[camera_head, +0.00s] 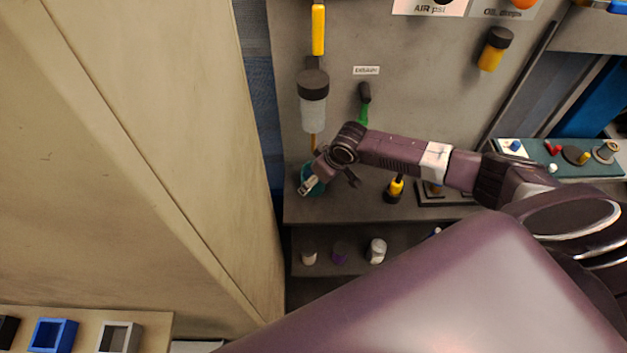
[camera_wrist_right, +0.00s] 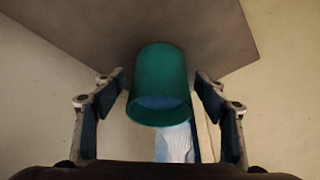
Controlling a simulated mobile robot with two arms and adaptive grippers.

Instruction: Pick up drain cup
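The drain cup is a teal-green cup (camera_head: 320,188) on the grey shelf ledge, below the hanging filter bowl, partly covered by my right gripper in the head view. In the right wrist view the cup (camera_wrist_right: 158,75) shows between the two fingers, its open rim facing the camera side. My right gripper (camera_head: 331,181) is open, one finger on each side of the cup. In the wrist view gaps show between the fingers and the cup wall. My left gripper is not in view.
A filter (camera_head: 313,110) with black top and clear bowl hangs above the cup, with a thin yellow stem below it. A tan wall (camera_head: 150,140) stands close on the left. Small bottles (camera_head: 376,250) stand on the lower shelf.

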